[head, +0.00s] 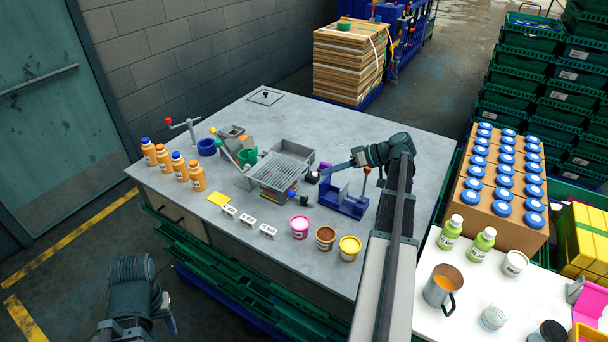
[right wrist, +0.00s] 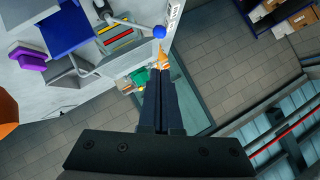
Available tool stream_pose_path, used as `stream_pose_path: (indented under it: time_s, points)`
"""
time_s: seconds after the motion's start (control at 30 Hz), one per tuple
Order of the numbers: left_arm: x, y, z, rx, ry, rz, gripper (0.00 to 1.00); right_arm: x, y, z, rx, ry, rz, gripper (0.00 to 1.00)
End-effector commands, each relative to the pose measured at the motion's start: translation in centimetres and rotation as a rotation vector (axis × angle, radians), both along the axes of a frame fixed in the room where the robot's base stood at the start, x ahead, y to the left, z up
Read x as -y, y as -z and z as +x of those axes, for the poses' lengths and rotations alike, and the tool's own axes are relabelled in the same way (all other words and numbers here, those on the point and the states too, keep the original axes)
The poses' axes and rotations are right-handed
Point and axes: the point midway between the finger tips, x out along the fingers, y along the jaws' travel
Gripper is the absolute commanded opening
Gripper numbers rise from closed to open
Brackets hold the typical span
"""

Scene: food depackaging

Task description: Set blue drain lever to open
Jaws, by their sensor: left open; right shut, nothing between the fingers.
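The blue drain lever has a blue ball (right wrist: 159,31) on a grey arm, beside a metal tray unit with a colored stack. In the head view, its small blue ball (head: 291,193) shows in front of the metal strainer tray (head: 268,172). My right gripper (head: 324,171) is shut and empty, reaching in from the right above the blue stand. Its dark fingers (right wrist: 161,78) lie together in the right wrist view, with the ball beyond their tips; I see no contact. My left gripper (head: 169,316) is open at the lower left, off the table, far from the lever.
A blue stand (head: 345,203) with a purple part is right of the lever. Three cups, including a pink one (head: 299,228), and white labels (head: 268,231) are in front. A green funnel (head: 247,156) and orange bottles (head: 164,158) are left.

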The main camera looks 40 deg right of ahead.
Motion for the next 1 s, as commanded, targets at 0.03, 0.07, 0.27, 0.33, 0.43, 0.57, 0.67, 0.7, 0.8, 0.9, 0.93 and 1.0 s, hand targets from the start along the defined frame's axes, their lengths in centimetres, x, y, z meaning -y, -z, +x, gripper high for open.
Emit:
stream_pose_path:
  time_s: [0.03, 0.07, 0.27, 0.33, 0.43, 0.57, 0.67, 0.7, 0.8, 0.9, 0.93, 1.0]
  points:
    - [0.0, -0.4, 0.0, 0.0, 0.0, 0.0, 0.5, 0.9, -0.8, -0.3, 0.018, 0.011, 0.006, 0.0]
    - [0.0, -0.5, 0.0, 0.0, 0.0, 0.0, 0.5, 1.1, -0.9, -0.4, 0.024, 0.014, 0.007, 0.0]
    - [0.0, -0.3, 0.0, 0.0, 0.0, 0.0, 0.5, 1.4, -1.0, -0.5, 0.037, 0.019, 0.011, 0.0]
    - [0.0, 0.0, 0.0, 0.0, 0.0, 0.0, 0.5, 1.1, -0.7, -0.2, 0.036, 0.017, 0.01, 0.0]
    - [0.0, 0.7, 0.0, 0.0, -0.001, 0.0, 0.5, 0.3, 0.1, 0.6, 0.035, 0.017, 0.011, 0.0]
    - [0.0, 2.1, 0.0, 0.0, -0.001, 0.0, 0.5, -1.2, 1.5, 2.2, 0.036, 0.014, 0.01, 0.0]
    - [0.0, 3.1, 0.0, 0.0, -0.001, 0.0, 0.5, -2.5, 2.5, 3.6, 0.035, 0.016, 0.01, 0.0]
    - [0.0, 3.5, 0.0, 0.0, -0.002, 0.0, 0.5, -3.0, 2.9, 4.1, 0.035, 0.014, 0.011, 0.0]
    - [0.0, 4.4, 0.0, 0.0, -0.002, 0.0, 0.5, -4.2, 3.8, 5.5, 0.035, 0.014, 0.011, 0.0]
    - [0.0, 5.6, 0.0, 0.0, -0.002, 0.0, 0.5, -5.2, 4.9, 6.0, 0.034, 0.019, 0.01, 0.0]
    - [0.0, 5.9, 0.0, 0.0, -0.002, 0.0, 0.5, -5.4, 5.3, 5.9, 0.034, 0.019, 0.01, 0.0]
    - [0.0, 6.5, 0.0, 0.0, -0.002, 0.0, 0.5, -5.9, 5.9, 5.9, 0.034, 0.018, 0.011, 0.0]
